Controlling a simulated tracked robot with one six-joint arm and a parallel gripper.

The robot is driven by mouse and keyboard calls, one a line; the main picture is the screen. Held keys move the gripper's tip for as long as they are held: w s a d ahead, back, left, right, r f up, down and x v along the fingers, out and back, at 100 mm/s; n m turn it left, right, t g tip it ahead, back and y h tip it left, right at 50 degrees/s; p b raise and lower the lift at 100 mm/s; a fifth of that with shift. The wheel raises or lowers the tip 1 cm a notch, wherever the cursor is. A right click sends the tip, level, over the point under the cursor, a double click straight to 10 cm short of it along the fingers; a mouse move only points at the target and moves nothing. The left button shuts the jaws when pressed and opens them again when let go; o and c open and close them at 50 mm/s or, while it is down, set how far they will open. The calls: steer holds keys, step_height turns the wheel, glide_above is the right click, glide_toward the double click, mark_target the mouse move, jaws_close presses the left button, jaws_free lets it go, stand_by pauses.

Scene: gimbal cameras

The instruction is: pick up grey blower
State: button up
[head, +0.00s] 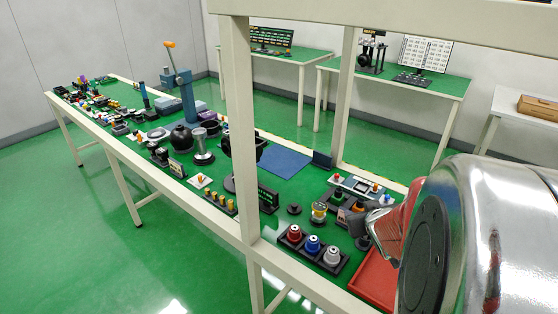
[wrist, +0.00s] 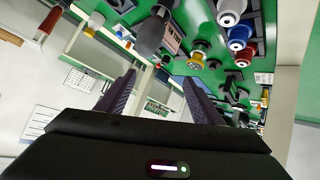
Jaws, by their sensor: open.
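The grey blower, a dark bulb with a narrower end (wrist: 150,38), shows in the upper middle of the wrist view, beyond my fingertips. My gripper (wrist: 160,78) has its two ribbed fingers apart, with nothing held between them. The blower is apart from the fingers and lies slightly left of the gap's middle.
Near the gripper are the red spool (head: 293,232), blue spool (head: 312,243) and white spool (head: 332,255) in a black holder, a yellow-grey part (head: 319,210) and a red tray (head: 375,280). A pale frame post (head: 240,130) rises at the bench's front.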

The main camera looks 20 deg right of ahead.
steer(key=s+d+f+t+y, duration=0.1)
steer(key=s+d+f+t, duration=0.2)
steer(key=s+d+f, duration=0.2)
step_height(320, 180, down, 2)
steer(key=shift+f+m+y, duration=0.15)
steer(key=shift+m+y, duration=0.25)
